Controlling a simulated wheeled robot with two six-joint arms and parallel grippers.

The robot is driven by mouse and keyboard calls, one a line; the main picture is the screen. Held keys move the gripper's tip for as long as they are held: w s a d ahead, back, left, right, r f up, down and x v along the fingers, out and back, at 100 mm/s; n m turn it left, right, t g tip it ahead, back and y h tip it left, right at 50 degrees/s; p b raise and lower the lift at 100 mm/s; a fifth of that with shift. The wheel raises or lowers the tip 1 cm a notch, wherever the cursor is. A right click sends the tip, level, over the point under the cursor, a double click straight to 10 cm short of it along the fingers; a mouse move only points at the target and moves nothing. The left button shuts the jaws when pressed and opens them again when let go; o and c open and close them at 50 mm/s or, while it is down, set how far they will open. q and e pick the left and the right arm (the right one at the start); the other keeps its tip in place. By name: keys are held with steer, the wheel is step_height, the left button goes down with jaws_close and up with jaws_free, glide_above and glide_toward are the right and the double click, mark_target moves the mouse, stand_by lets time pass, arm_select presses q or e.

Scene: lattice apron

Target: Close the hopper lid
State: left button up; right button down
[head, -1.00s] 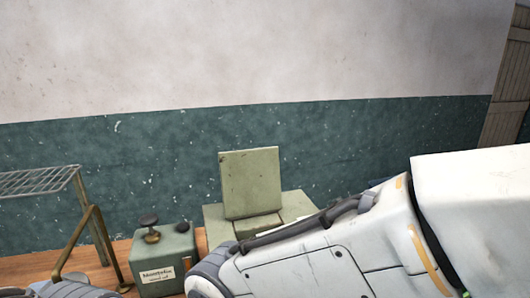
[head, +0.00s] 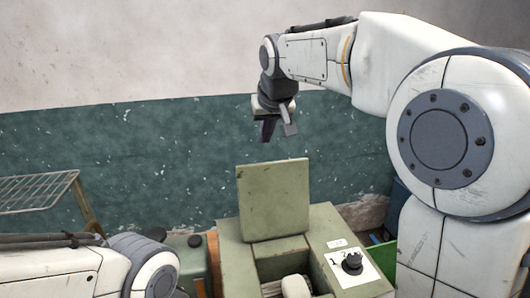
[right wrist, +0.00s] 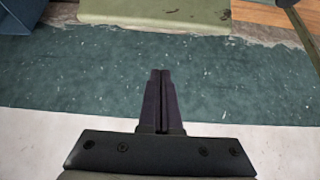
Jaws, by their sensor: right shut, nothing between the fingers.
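The hopper lid (head: 273,200) is a flat olive-green panel. It stands open, nearly upright, at the back of the green hopper box (head: 322,222), whose opening shows in front of it. My right gripper (head: 278,134) is raised above the lid in the head view, apart from it, with its fingers pointing down. In the right wrist view its fingers (right wrist: 160,73) are shut together and empty. A green panel, seemingly the lid (right wrist: 155,12), shows beyond the fingertips there, cut by the frame's top. My left arm crosses the lower left; its gripper is out of sight.
A white plate with a black knob (head: 352,262) is on the hopper's right top. A wire rack (head: 38,190) stands at the left. A smaller green box (head: 187,250) is partly hidden by my left arm. The dark green and white wall (head: 130,150) is close behind.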

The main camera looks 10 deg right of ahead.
steer(key=p+x, duration=0.3)
steer(key=x, duration=0.6)
steer(key=s, duration=0.1)
steer(key=s+p, duration=0.1)
steer(key=s, duration=0.2)
steer(key=shift+d, duration=0.25)
